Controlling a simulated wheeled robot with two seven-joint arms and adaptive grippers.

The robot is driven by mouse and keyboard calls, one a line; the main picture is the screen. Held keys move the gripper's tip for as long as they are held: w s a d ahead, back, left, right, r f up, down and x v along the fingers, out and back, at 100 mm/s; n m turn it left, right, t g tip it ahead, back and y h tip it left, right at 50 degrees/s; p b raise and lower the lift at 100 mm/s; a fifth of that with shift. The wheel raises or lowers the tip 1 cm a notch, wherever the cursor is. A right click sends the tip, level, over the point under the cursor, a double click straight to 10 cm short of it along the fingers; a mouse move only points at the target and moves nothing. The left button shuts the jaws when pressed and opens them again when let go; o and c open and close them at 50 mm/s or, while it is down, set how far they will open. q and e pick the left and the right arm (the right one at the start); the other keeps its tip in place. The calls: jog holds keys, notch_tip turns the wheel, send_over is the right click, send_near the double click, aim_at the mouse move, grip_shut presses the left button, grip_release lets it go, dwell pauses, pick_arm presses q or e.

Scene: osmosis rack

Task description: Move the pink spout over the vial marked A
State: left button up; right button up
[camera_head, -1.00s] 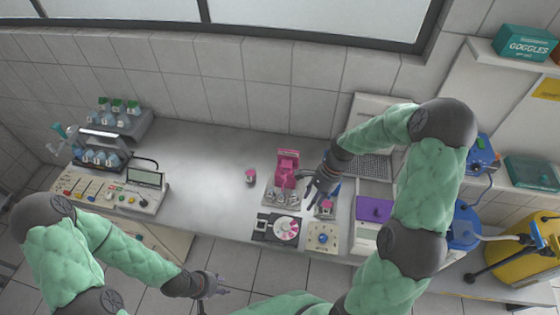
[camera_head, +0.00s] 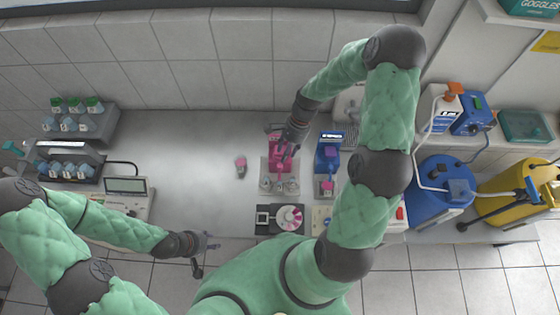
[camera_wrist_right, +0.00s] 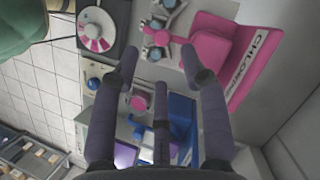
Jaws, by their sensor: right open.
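The pink dispenser (camera_head: 274,140) stands on a grey base on the bench in the head view. Its pink spout (camera_wrist_right: 193,58) points toward a row of small vials (camera_wrist_right: 152,52) in the right wrist view. The letters on the vials are too small to read. My left gripper (camera_head: 207,246) hangs empty near the bench's front edge, fingers apart.
A blue dispenser (camera_head: 328,148) stands close to the right of the pink one. A round dial unit (camera_head: 289,217) sits in front. A small pink-capped vial (camera_head: 241,166) stands alone to the left. The bench's middle left is clear.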

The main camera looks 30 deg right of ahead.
aim_at(280, 165)
jog(key=x, duration=0.6)
jog(key=shift+w+a+f, duration=0.15)
jog(key=shift+f, duration=0.25)
